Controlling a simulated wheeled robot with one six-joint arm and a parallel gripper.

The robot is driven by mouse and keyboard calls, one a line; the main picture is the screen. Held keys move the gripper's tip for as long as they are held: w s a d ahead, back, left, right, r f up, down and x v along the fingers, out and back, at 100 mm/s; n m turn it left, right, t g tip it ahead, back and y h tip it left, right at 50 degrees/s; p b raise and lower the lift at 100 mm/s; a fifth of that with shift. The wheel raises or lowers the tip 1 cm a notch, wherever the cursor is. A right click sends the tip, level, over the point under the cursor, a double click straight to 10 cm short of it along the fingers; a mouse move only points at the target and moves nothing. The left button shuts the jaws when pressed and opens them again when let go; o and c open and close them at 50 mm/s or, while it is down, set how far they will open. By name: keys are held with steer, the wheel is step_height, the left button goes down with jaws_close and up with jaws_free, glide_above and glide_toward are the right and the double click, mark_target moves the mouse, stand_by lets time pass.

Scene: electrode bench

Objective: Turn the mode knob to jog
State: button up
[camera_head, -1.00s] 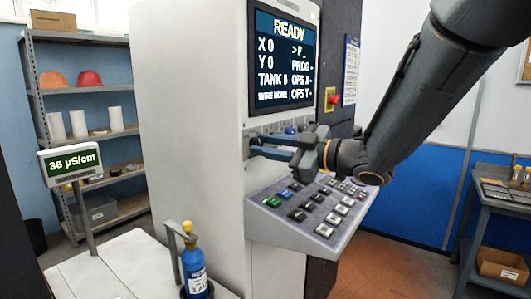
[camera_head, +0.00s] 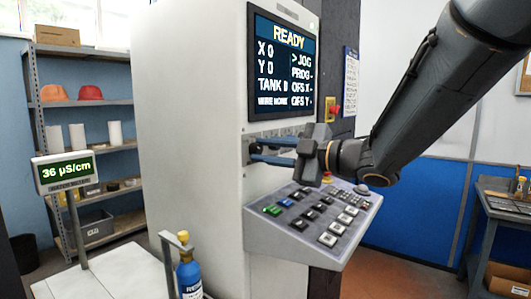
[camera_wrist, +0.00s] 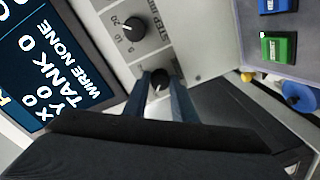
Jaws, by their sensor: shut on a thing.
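The mode knob (camera_wrist: 159,77) is a small black round knob on the grey panel below the screen. My gripper (camera_wrist: 159,82) has its two blue fingers on either side of it, shut on it. In the head view my gripper (camera_head: 256,152) reaches the panel from the right, and its fingers hide the knob there. The screen (camera_head: 283,70) reads READY, with ">JOG" as the top line of its right column. The knob's own label cannot be read.
Another black knob (camera_wrist: 134,29), marked STEP, sits close beside the held one. A sloped keypad (camera_head: 313,220) lies below the gripper. A red button (camera_head: 335,110) is on the dark column. A blue bottle (camera_head: 189,276) stands at the lower left.

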steer(key=o, duration=1)
steer(key=shift+o, duration=0.2)
steer(key=b+v, duration=0.1)
steer(key=v, duration=0.6)
steer(key=shift+s+d, duration=0.25)
steer(key=shift+d, duration=0.1)
